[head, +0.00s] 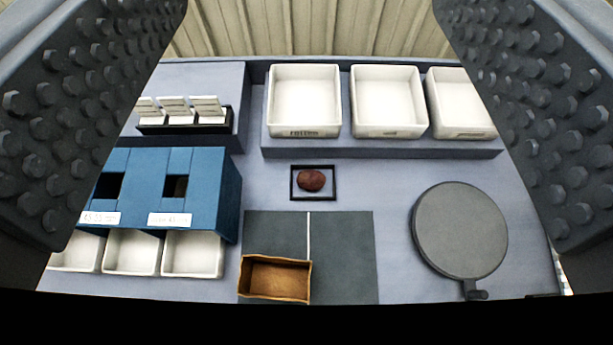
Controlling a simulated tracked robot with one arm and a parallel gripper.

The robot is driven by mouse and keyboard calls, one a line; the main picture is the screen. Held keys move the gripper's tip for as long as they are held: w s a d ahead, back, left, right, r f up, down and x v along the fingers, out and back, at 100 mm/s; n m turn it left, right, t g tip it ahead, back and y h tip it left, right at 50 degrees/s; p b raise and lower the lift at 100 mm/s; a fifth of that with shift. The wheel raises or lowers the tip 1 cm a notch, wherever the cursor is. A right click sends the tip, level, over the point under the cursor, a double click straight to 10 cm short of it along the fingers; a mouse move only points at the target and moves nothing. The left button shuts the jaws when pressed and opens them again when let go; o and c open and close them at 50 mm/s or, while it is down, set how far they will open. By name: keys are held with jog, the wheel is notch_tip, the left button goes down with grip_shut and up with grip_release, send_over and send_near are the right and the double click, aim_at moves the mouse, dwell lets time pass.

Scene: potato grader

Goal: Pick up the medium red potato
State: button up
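One red-brown potato (311,180) lies inside a small black square frame (314,197) near the middle of the table. It is the only potato I can make out clearly. My gripper (312,110) shows as two wide-apart studded dark fingers at the left and right edges of the view. It is open with nothing between the fingers. The potato appears well beyond the fingers, and nothing touches it.
White bins (305,131) stand on a raised ledge behind. A blue sorter box (205,208) with white trays (193,275) is at left, below a card holder (185,129). A brown box (274,297) sits on a dark mat (345,250). A round dark plate (459,230) is at right.

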jog(key=w+f+g, duration=0.3)
jog(key=w+f, duration=0.2)
jog(key=f, duration=1.2)
jog(key=w+d+f+m+g+p, duration=0.1)
jog(key=w+f+g, duration=0.3)
jog(key=f, duration=1.4)
jog(key=w+f+g+y+p, duration=0.1)
jog(key=w+f+g, duration=0.2)
jog(key=f, duration=1.5)
jog(key=shift+w+d+f+m+g, duration=0.1)
jog(key=shift+w+d+m+g, duration=0.1)
jog(key=shift+w, duration=0.9)
jog(key=shift+w+d+f+m+g, duration=0.1)
jog(key=shift+w+m, duration=0.1)
jog(key=shift+w, duration=0.9)
jog(key=shift+p+x, duration=0.45)
jog(key=shift+x, duration=2.35)
jog(key=shift+w+r, duration=0.1)
jog(key=c, duration=0.6)
